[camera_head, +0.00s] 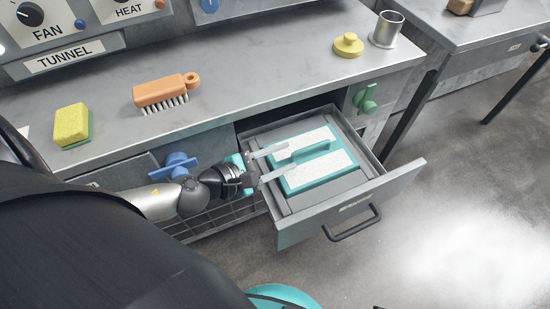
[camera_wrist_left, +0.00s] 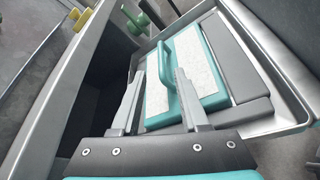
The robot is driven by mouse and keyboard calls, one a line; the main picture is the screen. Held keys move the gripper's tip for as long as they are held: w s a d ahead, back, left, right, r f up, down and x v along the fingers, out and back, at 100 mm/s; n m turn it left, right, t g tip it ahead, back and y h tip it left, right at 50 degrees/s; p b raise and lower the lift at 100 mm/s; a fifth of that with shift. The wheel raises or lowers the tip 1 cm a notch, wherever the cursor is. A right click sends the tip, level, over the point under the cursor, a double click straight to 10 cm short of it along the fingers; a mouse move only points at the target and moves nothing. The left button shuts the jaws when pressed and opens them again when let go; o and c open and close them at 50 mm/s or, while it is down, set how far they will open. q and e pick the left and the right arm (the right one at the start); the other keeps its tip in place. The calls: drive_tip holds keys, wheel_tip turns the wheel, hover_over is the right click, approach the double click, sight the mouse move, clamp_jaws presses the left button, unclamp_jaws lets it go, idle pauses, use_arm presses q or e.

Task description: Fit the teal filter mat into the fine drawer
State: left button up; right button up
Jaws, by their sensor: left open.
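The teal filter mat (camera_head: 321,172) has white speckled panels and a raised teal handle along its middle. It lies in the open drawer (camera_head: 397,187), on or within a grey frame; I cannot tell how deep it sits. It also shows in the left wrist view (camera_wrist_left: 207,77). My left gripper (camera_head: 268,164) is open, its two fingers pointing at the near end of the handle. In the left wrist view the fingers (camera_wrist_left: 160,65) are apart, with the handle's end near the right finger. My right gripper is not in view.
The drawer sticks out below the metal counter (camera_head: 250,75), with a black handle (camera_head: 353,222) on its front. A yellow-green sponge (camera_head: 72,125), an orange brush (camera_head: 165,91), a yellow knob-shaped piece (camera_head: 348,45) and a metal cup (camera_head: 387,29) stand on the counter. Open floor lies to the right.

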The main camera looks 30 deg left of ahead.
use_arm(q)
drive_tip(key=shift+v, duration=0.9)
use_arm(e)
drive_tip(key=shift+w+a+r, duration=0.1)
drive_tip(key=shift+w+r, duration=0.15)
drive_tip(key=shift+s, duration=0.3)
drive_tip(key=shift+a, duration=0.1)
